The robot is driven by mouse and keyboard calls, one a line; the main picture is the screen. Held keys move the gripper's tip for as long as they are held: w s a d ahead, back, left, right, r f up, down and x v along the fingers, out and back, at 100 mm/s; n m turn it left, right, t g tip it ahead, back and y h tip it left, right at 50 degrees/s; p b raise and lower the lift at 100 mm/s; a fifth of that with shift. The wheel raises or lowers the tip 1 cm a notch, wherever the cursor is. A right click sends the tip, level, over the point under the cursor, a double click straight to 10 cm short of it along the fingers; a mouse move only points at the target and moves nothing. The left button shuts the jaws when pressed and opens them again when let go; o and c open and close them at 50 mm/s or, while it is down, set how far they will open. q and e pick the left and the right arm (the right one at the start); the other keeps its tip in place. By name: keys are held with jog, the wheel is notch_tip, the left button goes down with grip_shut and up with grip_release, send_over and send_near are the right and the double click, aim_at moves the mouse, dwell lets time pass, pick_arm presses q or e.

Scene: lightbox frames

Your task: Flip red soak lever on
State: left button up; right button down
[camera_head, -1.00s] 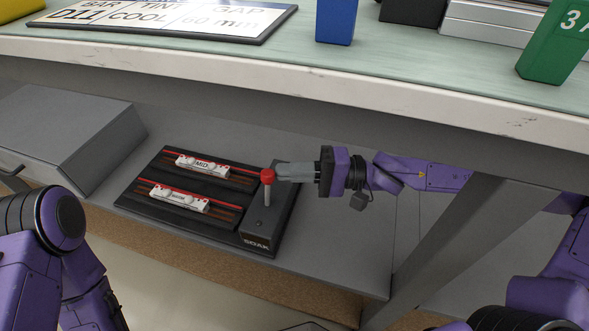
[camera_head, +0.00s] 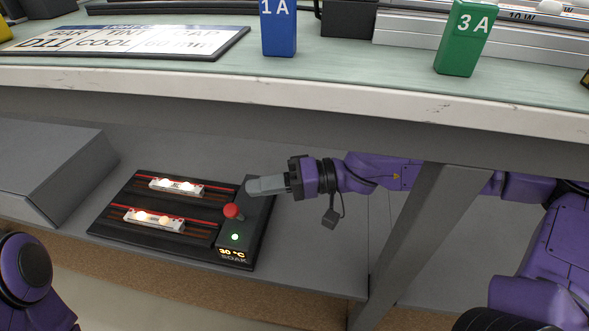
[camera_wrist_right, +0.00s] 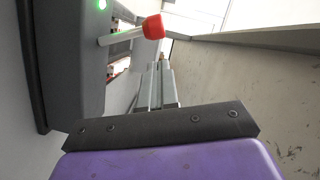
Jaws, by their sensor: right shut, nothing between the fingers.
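The red soak lever (camera_head: 232,211) stands on the dark soak box (camera_head: 234,240), tilted toward the front in the head view. A green light glows on the box, and its display reads 30 °C above the word SOAK. The lever's red knob and pale shaft also show in the right wrist view (camera_wrist_right: 152,27). My right gripper (camera_head: 250,187) is shut and empty, just behind and to the right of the lever. In the right wrist view its fingers (camera_wrist_right: 159,66) are together, apart from the knob. My left gripper is out of view; only part of my left arm shows.
Two lit bars sit on the black board (camera_head: 112,226) left of the box. A grey case (camera_head: 60,165) stands further left on the lower shelf. The worktop edge (camera_head: 300,97) overhangs behind, and a grey table leg (camera_head: 405,240) stands to the right.

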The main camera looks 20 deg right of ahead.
pick_arm(q)
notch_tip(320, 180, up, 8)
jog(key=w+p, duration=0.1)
jog(key=p, duration=0.5)
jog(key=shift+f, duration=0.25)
pick_arm(e)
jog(key=w+v, duration=0.1)
jog(key=v, duration=1)
jog(key=shift+d+r, duration=0.25)
jog(key=shift+d, duration=0.15)
jog(key=shift+s, duration=0.1)
